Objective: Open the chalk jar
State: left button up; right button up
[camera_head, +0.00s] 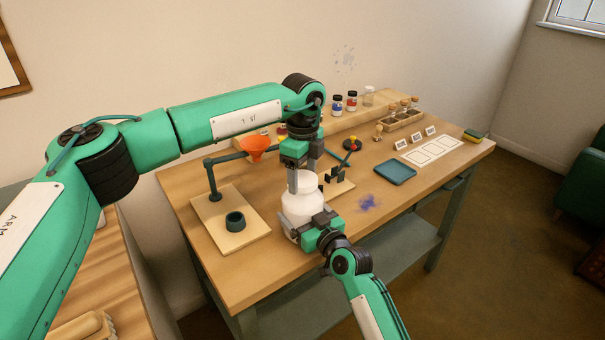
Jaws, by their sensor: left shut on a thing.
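The white chalk jar (300,204) stands upright near the front edge of the wooden table. My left gripper (303,182) points down from above and is shut on the lid at the jar's top. Its fingers partly hide the lid, and I cannot see a gap between lid and jar. My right gripper (307,223) reaches in from the front, with its fingers at the lower part of the jar. The jar's base is hidden behind it, and I cannot tell whether these fingers press on the jar.
Right are a blue tray (395,172), a blue powder stain (368,202) and white cards (432,151). Small jars (352,100) stand on the back shelf.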

aim_at(303, 178)
pick_arm(q)
jog(key=shift+r, duration=0.15)
pick_arm(e)
jog(key=shift+f, duration=0.1)
pick_arm(q)
jog(key=shift+r, duration=0.95)
jog(key=shift+r, duration=2)
pick_arm(e)
jog(key=o, duration=1.6)
jog(key=shift+o, duration=0.2)
